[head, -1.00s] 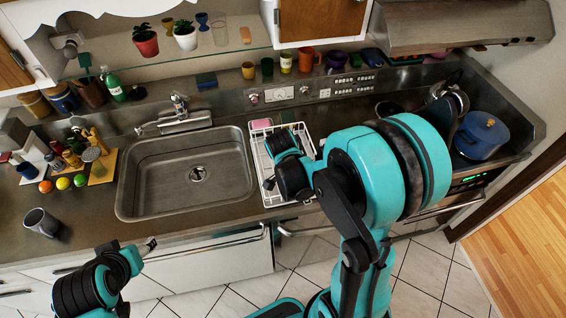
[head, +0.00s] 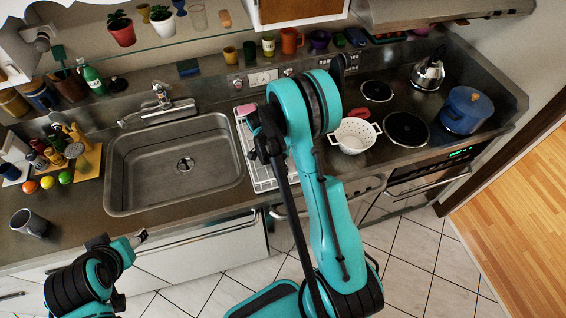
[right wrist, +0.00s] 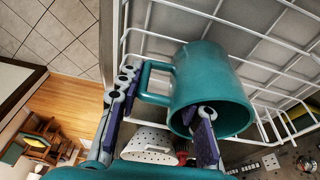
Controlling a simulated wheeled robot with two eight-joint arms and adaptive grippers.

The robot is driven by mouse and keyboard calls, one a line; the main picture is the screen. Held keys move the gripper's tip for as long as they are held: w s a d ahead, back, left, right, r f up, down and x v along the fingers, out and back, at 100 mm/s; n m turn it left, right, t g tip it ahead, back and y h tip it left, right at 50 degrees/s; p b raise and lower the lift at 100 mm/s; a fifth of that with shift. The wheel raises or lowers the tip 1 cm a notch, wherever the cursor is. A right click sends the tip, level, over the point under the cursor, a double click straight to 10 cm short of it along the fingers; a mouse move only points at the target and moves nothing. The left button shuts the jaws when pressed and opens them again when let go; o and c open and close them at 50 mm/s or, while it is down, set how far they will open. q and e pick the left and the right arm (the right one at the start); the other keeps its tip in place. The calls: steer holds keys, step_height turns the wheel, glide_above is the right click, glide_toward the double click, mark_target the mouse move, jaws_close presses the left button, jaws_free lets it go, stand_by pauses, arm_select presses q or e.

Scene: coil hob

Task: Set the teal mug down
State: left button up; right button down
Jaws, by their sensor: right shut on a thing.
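The teal mug (right wrist: 212,85) shows in the right wrist view, with its handle (right wrist: 150,82) to the left. My right gripper (right wrist: 165,98) is shut on the mug, one finger at the handle side and the other at the mug's open mouth. White wires of the dish rack (right wrist: 255,32) show behind and beside the mug; I cannot tell whether the mug touches them. In the head view the mug and right gripper are hidden behind my right arm, over the dish rack (head: 258,182). My left gripper (head: 141,237) is in front of the counter, away from the mug, its opening too small to judge.
The sink (head: 175,165) lies left of the rack. A white colander (head: 354,136) stands to its right, beside the coil hob (head: 406,129) with a blue pot (head: 466,110) and a kettle (head: 428,72). A grey mug (head: 30,223) is at the far left.

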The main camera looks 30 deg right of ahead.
steer(key=shift+w+f, duration=0.1)
steer(key=shift+f, duration=0.3)
steer(key=shift+f, duration=0.1)
steer(key=c, duration=1.3)
jaws_free()
